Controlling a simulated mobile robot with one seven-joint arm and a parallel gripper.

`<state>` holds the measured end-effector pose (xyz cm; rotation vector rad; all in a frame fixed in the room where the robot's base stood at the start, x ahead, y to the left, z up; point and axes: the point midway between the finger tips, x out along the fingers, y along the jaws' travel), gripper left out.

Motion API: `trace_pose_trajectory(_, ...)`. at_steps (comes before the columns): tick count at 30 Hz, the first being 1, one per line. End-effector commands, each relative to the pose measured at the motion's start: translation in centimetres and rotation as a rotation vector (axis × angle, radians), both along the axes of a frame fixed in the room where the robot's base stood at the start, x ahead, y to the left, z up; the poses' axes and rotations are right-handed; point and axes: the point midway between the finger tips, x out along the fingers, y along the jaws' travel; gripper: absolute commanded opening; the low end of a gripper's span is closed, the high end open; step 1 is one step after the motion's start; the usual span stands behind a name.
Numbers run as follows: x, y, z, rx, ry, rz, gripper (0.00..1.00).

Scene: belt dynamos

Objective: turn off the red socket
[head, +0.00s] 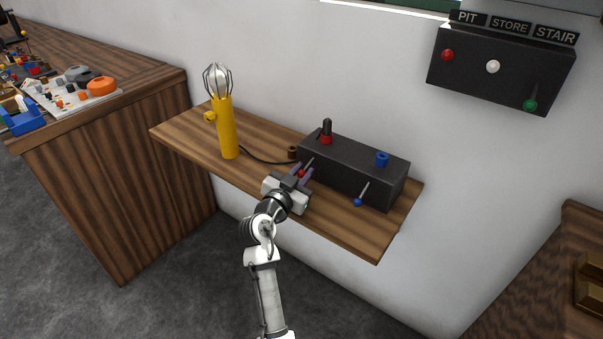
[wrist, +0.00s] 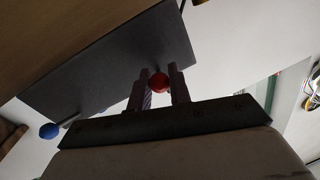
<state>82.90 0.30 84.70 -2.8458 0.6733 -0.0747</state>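The red socket (head: 326,139) is on top of the dark box (head: 345,165), towards its left end, with a black piece standing in it. A lever with a red ball knob (head: 301,174) comes off the box's front, below the socket; its knob is low. My gripper (head: 302,173) is at this lever, in front of the box. In the wrist view the red knob (wrist: 158,83) sits between the two fingertips, which appear to touch it on both sides. The gap between the fingers is about the knob's width.
The box also has a blue socket (head: 382,159) and a blue-knobbed lever (head: 358,202) to the right. A yellow lamp (head: 227,128) stands left, its cord running to a brown plug (head: 292,152). A labelled wall panel (head: 500,68) has red, white and green knobs.

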Motion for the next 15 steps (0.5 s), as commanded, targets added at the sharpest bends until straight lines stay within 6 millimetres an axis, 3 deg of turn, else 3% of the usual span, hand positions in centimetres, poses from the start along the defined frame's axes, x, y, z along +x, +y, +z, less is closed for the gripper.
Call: trace_pose_trajectory(15,0.1,-0.1,-1.1,-0.034,-0.048,-0.001,0.00)
